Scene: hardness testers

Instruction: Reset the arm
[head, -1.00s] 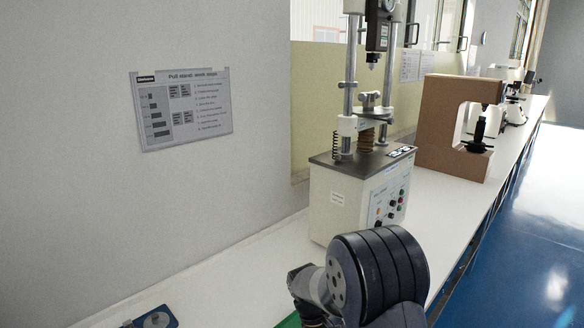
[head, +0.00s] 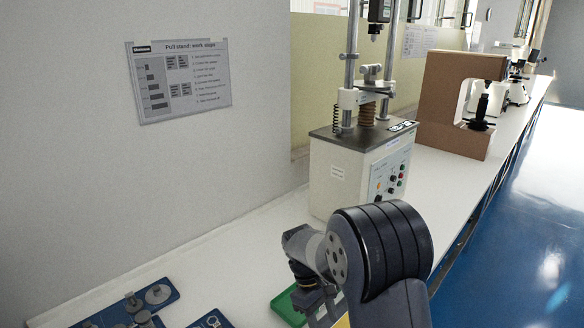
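My arm stands in the lower middle of the head view, with a dark ringed joint and a grey link bending down to the left. Its end is low, over the bench by a green tray (head: 284,309). My gripper's fingers cannot be made out; they are hidden or cut off at the lower edge. Whether it holds anything does not show.
A pull stand (head: 352,172) with two columns and a button panel stands on the white bench (head: 232,240) behind my arm. A brown C-shaped tester (head: 445,105) is farther back. A blue tray (head: 172,296) with metal parts lies lower left. Blue floor (head: 530,240) is clear at right.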

